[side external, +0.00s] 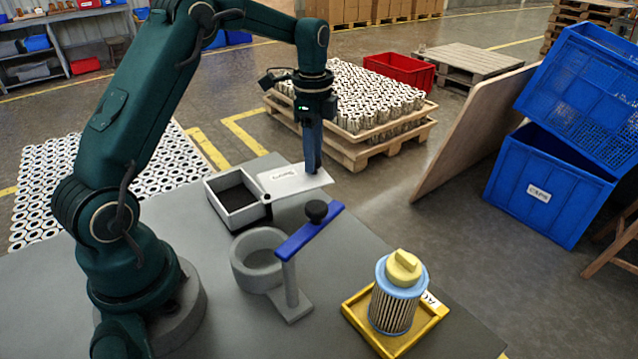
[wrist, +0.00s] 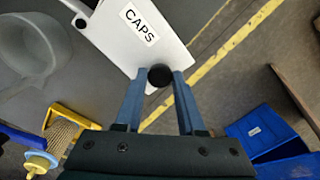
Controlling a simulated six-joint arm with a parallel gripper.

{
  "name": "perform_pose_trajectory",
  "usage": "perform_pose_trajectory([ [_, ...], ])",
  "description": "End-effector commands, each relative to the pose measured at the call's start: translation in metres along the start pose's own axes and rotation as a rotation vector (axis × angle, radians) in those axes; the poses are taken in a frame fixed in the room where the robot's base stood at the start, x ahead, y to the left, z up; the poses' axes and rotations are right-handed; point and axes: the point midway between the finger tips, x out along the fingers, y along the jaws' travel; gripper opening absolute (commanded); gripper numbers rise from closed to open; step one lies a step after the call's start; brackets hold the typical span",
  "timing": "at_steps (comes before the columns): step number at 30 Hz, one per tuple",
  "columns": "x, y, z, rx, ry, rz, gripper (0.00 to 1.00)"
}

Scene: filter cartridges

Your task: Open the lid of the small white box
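The small white box (side external: 225,220) stands on the grey table, its dark inside in plain view. Its flat white lid (side external: 288,183) is swung out sideways to the right of the box, joined to it at a corner pivot. The lid bears a label that reads CAPS in the wrist view (wrist: 138,24). My gripper (side external: 313,168) points down at the lid's far end. In the wrist view, its blue fingers are on both sides of the lid's round black knob (wrist: 160,75) and appear closed on it. In the side view the fingers hide the knob.
A grey ring holder (side external: 245,275) and a post with a blue bar and black knob (side external: 308,232) stand in front of the box. A yellow tray (side external: 358,313) holds a filter cartridge (side external: 392,305) at the front right. Blue crates (side external: 540,190) stand on the floor beyond.

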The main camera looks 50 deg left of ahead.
Motion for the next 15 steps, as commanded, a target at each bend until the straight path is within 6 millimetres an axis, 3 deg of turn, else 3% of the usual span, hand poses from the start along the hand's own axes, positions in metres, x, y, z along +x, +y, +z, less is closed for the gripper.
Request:
perform_pose_trajectory([
  [1, 0.0000, 0.0005, 0.0001, -0.001, 0.000, 0.002, 0.54],
  [2, 0.0000, 0.0005, 0.0001, -0.001, 0.000, 0.002, 0.65],
  [3, 0.0000, 0.0004, 0.0001, -0.001, 0.000, 0.002, 0.69],
  [11, -0.0002, 0.0002, 0.0002, -0.002, 0.000, 0.001, 0.69],
  [15, -0.0098, -0.0008, -0.0001, -0.002, 0.001, -0.002, 0.69],
])
